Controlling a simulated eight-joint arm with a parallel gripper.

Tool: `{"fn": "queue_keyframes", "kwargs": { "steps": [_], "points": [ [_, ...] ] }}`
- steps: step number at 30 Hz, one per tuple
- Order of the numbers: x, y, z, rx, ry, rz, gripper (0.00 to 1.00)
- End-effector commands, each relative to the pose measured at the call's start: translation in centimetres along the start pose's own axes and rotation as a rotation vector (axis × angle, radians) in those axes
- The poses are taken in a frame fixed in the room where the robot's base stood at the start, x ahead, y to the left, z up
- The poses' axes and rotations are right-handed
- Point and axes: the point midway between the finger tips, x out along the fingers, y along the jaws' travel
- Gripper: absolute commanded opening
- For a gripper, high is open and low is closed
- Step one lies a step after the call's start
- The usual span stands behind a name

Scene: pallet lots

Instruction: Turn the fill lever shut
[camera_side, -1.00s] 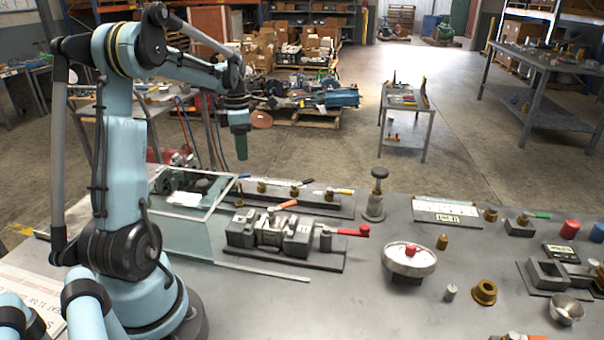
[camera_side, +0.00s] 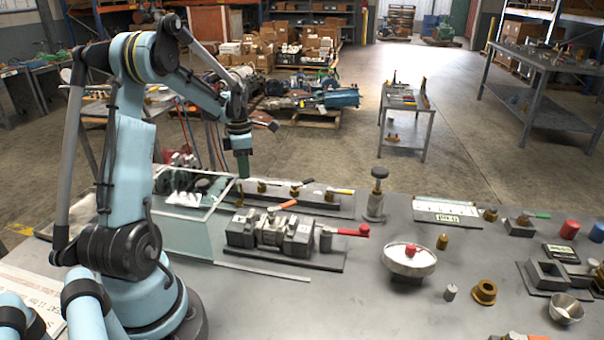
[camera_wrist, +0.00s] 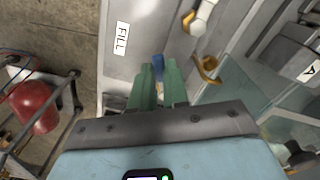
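In the wrist view, a white FILL label (camera_wrist: 121,40) is on a pale grey rail (camera_wrist: 135,20). A small blue lever handle (camera_wrist: 158,62) beside the label shows just beyond and between the green fingertips of my gripper (camera_wrist: 159,72). A bit of brass shows in the gap below it. The fingers stand a little apart; I cannot tell if they touch the lever. In the side view, my gripper (camera_side: 243,176) points down at the left end of the valve rail (camera_side: 318,208); the blue lever cannot be made out there.
A glass-sided box (camera_side: 180,233) is close in front, left of a grey clamp fixture with a red handle (camera_side: 352,231). A black-knobbed post (camera_side: 376,190) stands right of the rail.

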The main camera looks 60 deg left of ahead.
Motion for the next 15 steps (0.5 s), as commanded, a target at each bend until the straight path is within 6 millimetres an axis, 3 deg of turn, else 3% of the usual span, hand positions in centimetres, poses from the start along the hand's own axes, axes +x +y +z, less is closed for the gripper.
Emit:
{"fn": "queue_keyframes", "kwargs": {
  "steps": [3,15],
  "points": [
    [-0.02,0.0,0.0,0.0,0.0,0.0,0.0],
    [-0.03,-0.26,-0.01,0.058,0.0,0.0,0.0]
  ]
}}
